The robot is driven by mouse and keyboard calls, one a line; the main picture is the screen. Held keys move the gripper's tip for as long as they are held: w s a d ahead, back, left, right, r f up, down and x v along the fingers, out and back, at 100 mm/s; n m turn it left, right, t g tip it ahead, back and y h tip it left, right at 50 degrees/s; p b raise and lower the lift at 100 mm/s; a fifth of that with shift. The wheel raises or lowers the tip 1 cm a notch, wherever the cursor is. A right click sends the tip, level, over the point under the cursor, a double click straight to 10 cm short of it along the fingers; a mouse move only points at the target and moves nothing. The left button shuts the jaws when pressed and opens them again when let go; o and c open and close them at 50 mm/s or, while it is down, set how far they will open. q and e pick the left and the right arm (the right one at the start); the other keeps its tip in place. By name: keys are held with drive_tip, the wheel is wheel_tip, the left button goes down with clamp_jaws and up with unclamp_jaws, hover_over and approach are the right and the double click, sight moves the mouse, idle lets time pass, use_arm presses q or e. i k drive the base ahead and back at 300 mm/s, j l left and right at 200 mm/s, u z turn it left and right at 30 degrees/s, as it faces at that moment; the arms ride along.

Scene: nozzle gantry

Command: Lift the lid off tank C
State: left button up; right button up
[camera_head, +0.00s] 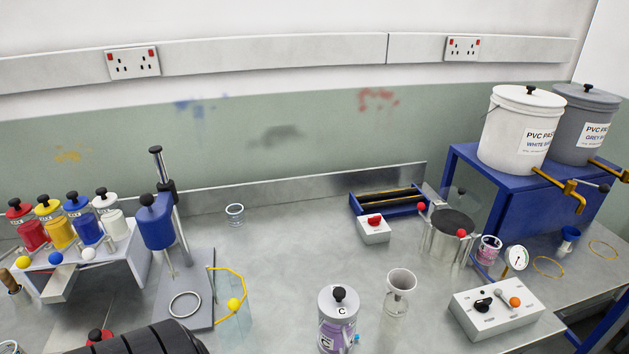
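Tank C (334,335) stands upright at the front centre of the bench, a clear-sided canister with purple contents and a "C" label. Its grey-white lid (350,299) with a black knob (338,294) sits on top of it. A small blue fitting shows at its lower right side, and its base is cut off by the picture's lower edge. A black ribbed rounded part at the bottom left looks like part of my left arm; no fingers of it show. My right gripper is not in view.
A clear cylinder (397,294) stands close right of tank C, with a control box (496,308) farther right. A blue press stand (158,222) and a rack of coloured jars (60,233) are at left. The bench behind tank C is clear.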

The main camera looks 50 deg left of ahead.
sight(337, 301)
drive_tip(key=u, duration=1.3)
